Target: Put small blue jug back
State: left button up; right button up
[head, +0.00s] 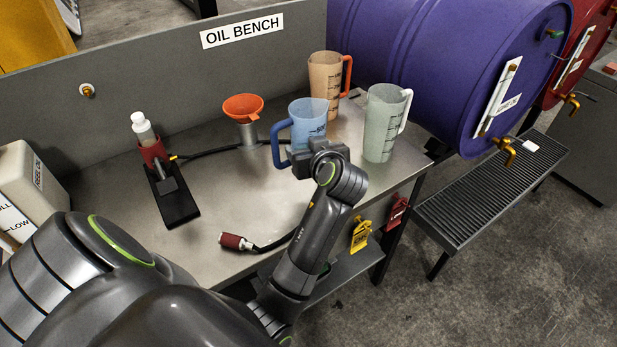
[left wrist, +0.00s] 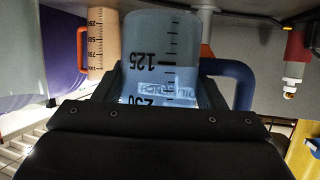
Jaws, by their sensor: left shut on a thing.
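The small blue jug (head: 309,118) is a translucent pale-blue measuring jug with a darker blue handle on its left. It stands upright over the oil bench (head: 215,205), between the orange funnel and the pale green jug. My left gripper (head: 318,158) is shut on its body from the near side and hides its lower part. I cannot tell whether its base touches the bench. In the left wrist view the jug (left wrist: 160,62) appears upside down between the fingers, its handle to the right. My right gripper is not in view.
An orange jug (head: 324,80) stands behind, and a pale green jug (head: 383,125) stands close on the right. An orange funnel (head: 243,107) is on the left. A grease tool (head: 165,175) and a red-ended hose (head: 236,241) lie on the bench. Purple drum (head: 450,60) beyond.

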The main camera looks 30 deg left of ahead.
pick_arm(q)
notch_tip(320, 180, down, 8)
jog(key=shift+f, duration=0.1)
dwell(0.4)
jog(key=o, duration=1.2)
